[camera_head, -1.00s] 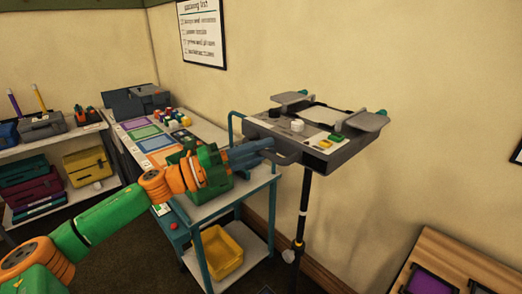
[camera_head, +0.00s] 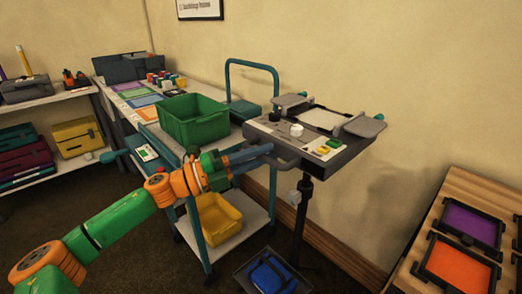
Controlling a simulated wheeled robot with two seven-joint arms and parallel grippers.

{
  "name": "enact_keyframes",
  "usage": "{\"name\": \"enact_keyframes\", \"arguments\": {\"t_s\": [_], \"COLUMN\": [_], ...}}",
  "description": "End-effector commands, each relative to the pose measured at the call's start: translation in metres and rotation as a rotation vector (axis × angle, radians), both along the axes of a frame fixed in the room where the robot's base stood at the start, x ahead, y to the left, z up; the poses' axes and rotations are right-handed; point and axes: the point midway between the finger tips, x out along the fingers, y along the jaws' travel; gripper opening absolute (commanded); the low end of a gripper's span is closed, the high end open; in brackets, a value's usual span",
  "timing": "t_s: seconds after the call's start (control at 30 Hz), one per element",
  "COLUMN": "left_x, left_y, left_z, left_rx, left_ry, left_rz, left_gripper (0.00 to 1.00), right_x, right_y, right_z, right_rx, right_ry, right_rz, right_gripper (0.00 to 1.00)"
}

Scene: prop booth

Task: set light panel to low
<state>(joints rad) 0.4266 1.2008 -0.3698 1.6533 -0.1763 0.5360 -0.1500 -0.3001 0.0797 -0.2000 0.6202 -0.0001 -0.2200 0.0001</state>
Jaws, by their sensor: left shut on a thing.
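The light panel (camera_head: 305,143) is a flat grey box on a dark upright stand (camera_head: 301,215). Its top carries a black knob, a white knob (camera_head: 296,130), a yellow button (camera_head: 323,150) and a green button (camera_head: 334,142), with grey flaps around a pale plate. The markings are too small to read. My left gripper (camera_head: 270,151) is at the panel's near left side, shut on the grey handle (camera_head: 288,163) there. Its fingers hide part of that handle. My right gripper is not in view.
A teal cart (camera_head: 204,245) stands left of the panel, close under my left arm, with a green crate (camera_head: 193,120) on top and a yellow bin (camera_head: 217,217) below. A blue item in a dark tray (camera_head: 268,275) lies by the stand's foot. A wooden rack (camera_head: 440,220) is at right.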

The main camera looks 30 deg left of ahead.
Motion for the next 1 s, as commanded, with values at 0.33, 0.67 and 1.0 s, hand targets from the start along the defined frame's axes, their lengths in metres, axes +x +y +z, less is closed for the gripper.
{"name": "enact_keyframes", "arguments": {"t_s": [0.33,0.67,1.0], "left_x": [0.0,-0.001,0.0], "left_y": [-0.001,-0.002,-0.001], "left_z": [-0.037,-0.041,-0.038], "left_rx": [0.002,0.004,0.002], "left_ry": [0.001,0.006,0.003], "left_rz": [-0.003,-0.006,-0.003], "left_gripper": [0.0,0.0,0.5], "right_x": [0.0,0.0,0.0], "right_y": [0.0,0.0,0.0], "right_z": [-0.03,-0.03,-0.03], "right_rx": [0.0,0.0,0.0], "right_ry": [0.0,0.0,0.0], "right_rz": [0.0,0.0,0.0], "right_gripper": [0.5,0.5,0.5]}}
